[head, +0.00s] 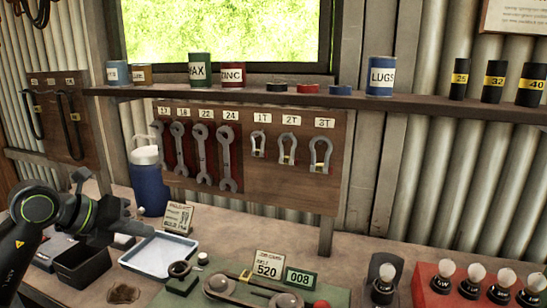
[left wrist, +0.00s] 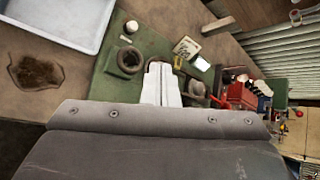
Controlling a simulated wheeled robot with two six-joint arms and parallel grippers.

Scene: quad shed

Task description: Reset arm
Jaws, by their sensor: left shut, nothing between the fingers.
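My left gripper (head: 112,213) reaches in from the left in the head view, above the bench near the blue-white tray (head: 160,270). In the left wrist view its pale fingers (left wrist: 162,78) are together with nothing between them. They show over the green mat (left wrist: 108,72), beside a dark ring (left wrist: 130,60). From this view I cannot tell how high above the mat they are. My right gripper is in neither view.
A black bin (head: 82,262) and a blue bottle (head: 149,185) stand near my left arm. A shelf (head: 430,105) with cans runs above a board of wrenches (head: 202,155) and shackles. Bulbs in a red holder (head: 430,292) sit at front right.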

